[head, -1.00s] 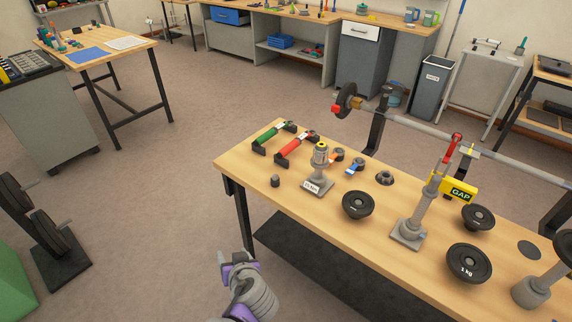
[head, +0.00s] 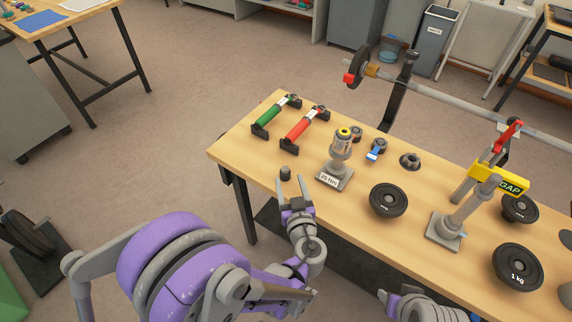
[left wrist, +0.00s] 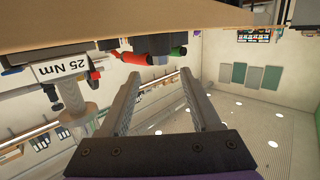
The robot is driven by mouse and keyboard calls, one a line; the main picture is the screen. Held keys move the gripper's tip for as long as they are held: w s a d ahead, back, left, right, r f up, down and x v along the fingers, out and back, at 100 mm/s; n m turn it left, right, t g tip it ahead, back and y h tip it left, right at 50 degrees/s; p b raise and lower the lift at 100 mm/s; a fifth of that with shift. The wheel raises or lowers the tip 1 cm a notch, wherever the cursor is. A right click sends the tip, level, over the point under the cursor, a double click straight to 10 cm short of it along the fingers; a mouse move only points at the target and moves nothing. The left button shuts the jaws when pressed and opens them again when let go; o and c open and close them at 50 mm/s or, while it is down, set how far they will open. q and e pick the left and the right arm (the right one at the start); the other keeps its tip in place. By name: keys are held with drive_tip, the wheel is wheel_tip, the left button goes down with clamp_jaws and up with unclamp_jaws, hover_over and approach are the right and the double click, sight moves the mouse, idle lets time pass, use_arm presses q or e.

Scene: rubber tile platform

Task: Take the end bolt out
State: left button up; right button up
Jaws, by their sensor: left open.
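No part is clearly marked as the end bolt. A barbell on uprights runs behind the bench; its left end carries a dark plate (head: 358,62), a red end piece (head: 349,79) and an amber collar (head: 372,70). My left gripper (head: 292,184) is open and empty at the bench's front edge, just before a small dark cylinder (head: 286,173). Its spread fingers also show in the left wrist view (left wrist: 163,75), with nothing between them. Part of my right gripper (head: 388,296) shows at the bottom, low before the bench; its jaw state is unclear.
Open floor lies left of the bench.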

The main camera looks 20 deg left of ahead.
use_arm(q)
drive_tip(key=x, duration=0.9)
drive_tip(key=shift+w+a+f, duration=0.1)
drive_tip(key=shift+w+a, duration=0.1)
drive_tip(key=shift+w, duration=0.05)
clamp_jaws()
